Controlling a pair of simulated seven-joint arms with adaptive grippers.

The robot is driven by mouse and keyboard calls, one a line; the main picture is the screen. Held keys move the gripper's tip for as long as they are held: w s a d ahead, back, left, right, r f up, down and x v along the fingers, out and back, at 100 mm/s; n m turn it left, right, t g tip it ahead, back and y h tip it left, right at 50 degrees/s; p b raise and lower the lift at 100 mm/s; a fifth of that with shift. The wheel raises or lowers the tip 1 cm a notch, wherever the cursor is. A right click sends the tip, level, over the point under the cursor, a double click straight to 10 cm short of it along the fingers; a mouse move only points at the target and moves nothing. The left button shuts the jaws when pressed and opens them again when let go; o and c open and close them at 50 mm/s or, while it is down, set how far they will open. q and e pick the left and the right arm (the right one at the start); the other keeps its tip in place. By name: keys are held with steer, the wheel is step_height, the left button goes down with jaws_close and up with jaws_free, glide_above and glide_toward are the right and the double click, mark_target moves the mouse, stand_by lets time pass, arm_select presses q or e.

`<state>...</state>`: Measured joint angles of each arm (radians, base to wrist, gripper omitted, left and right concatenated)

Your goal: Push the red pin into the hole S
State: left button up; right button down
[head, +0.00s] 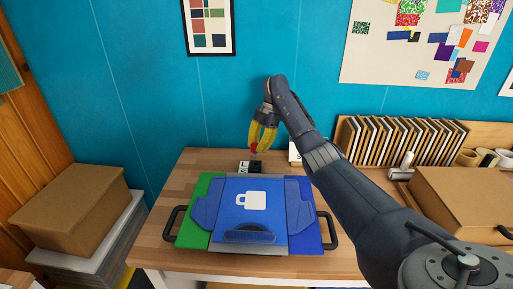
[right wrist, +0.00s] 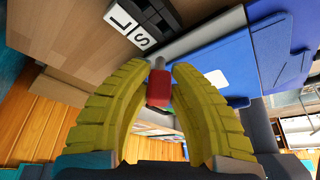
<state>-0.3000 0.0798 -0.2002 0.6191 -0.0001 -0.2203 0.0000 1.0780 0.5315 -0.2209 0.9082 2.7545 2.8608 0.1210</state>
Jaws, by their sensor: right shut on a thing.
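The red pin (head: 253,149) is held between the yellow fingertips of my right gripper (head: 258,146). In the right wrist view, the red pin (right wrist: 158,90) shows a red head and a grey tip pointing away from the gripper, between the curved yellow fingers (right wrist: 159,72). A small black block with white labels S and L (head: 244,167) stands on the table behind the blue press. It also shows in the right wrist view (right wrist: 133,28). The gripper is above this block, apart from it. I cannot make out the hole S itself. My left gripper is not in view.
A blue and green press (head: 250,217) with black side handles lies on the wooden table (head: 166,215). A white sign (head: 294,153) stands behind my right arm. A sample rack (head: 400,142) and a cardboard box (head: 470,205) are at the right.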

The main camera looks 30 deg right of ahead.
stand_by(0.3)
glide_above(258, 170)
steer(key=shift+w+f, duration=0.1)
steer(key=shift+f, duration=2.85)
steer(key=shift+f, duration=1.95)
stand_by(2.7)
